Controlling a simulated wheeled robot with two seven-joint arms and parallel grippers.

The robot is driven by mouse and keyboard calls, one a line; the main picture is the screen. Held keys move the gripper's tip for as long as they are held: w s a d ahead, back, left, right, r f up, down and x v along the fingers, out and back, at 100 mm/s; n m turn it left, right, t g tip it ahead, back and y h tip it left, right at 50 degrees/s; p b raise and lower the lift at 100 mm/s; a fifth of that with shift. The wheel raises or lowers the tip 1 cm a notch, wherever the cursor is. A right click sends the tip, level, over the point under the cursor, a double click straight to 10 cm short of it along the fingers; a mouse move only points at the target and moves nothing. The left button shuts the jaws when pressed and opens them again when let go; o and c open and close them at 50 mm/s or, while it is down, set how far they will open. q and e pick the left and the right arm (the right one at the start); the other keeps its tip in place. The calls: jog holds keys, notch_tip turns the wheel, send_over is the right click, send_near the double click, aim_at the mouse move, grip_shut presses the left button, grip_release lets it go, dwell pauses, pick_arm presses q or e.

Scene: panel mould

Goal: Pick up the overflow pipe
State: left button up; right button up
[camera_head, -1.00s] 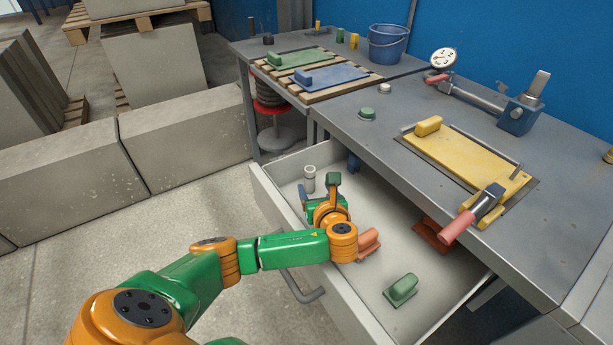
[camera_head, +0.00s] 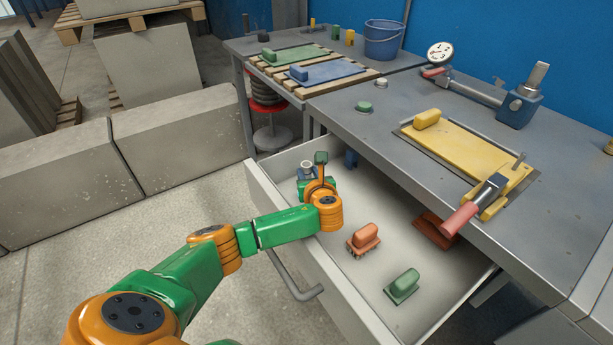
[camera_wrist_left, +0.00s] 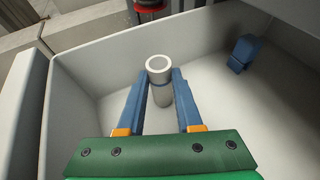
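The overflow pipe is a short, pale grey tube (camera_wrist_left: 161,98) standing upright in the open drawer, its round open top facing the camera in the left wrist view. In the head view its top (camera_head: 306,164) shows near the drawer's far left corner, with the lower part hidden by my gripper. My left gripper (camera_wrist_left: 161,76) is open, its two blue fingers on either side of the pipe near its top. I cannot tell whether either finger touches it. In the head view the left gripper (camera_head: 305,174) reaches over the drawer. My right gripper is not in view.
The drawer (camera_head: 330,283) also holds an orange-handled brush (camera_head: 364,238), a green-handled block (camera_head: 403,286), a red-brown piece (camera_head: 434,231) and a blue block (camera_wrist_left: 243,53). The workbench (camera_head: 385,134) overhangs the drawer's right side. The drawer walls stand close around the gripper.

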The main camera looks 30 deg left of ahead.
pick_arm(q)
grip_shut()
